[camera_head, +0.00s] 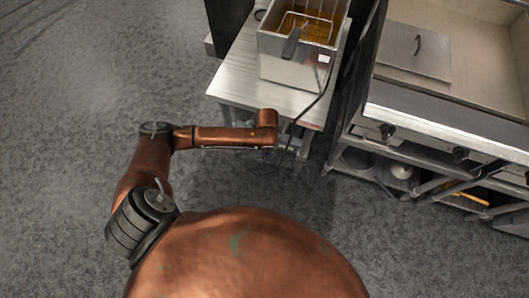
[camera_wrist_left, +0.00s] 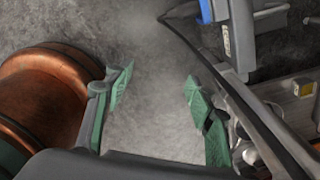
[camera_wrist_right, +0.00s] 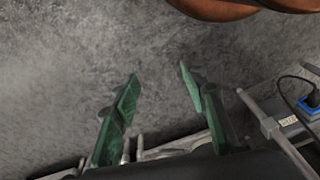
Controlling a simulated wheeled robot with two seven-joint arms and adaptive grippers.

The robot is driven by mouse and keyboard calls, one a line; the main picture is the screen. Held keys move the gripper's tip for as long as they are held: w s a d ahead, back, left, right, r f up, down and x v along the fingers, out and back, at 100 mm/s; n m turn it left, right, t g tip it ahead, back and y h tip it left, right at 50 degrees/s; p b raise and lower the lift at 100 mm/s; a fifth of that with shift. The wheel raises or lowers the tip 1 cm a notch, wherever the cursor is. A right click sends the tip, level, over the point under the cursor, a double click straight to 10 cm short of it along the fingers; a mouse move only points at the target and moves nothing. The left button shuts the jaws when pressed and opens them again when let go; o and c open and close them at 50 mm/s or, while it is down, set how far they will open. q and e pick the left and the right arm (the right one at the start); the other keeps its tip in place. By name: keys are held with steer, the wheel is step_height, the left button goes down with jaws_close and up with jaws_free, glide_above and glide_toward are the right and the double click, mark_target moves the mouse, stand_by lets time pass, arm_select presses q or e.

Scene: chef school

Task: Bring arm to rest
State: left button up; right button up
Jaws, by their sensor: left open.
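My left arm comes in from the left in the head view, bent at the elbow, with its forearm reaching right toward the front of a metal table (camera_head: 240,88). The left gripper is mostly hidden under the end of the forearm there. In the left wrist view the left gripper (camera_wrist_left: 158,92) shows two green-padded fingers wide apart, with only grey floor between them. My right arm is not seen in the head view. In the right wrist view the right gripper (camera_wrist_right: 159,80) has its two green fingers apart and nothing between them, over grey floor.
A steel fryer (camera_head: 285,62) with a basket (camera_head: 305,26) of yellowish oil stands on the table. Its black cable (camera_head: 318,100) hangs close to my left wrist. A steel cooking unit (camera_head: 445,122) with knobs and lower shelves stands at right. The floor at left is clear.

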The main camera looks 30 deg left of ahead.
arm_select(q)
steer(key=shift+s+d+r+n+p, duration=0.2)
steer(key=shift+r+n, duration=0.15)
steer(key=shift+r, duration=0.4)
steer(key=shift+s+d+r+n+p, duration=0.1)
steer(key=shift+r+n+p, duration=0.15)
steer(key=shift+r, duration=0.45)
steer(key=shift+s+d+r+n+p, duration=0.15)
steer(key=shift+r+n, duration=0.25)
steer(key=shift+r, duration=0.35)
arm_select(e)
steer(key=shift+s+r, duration=0.25)
steer(key=shift+r, duration=0.7)
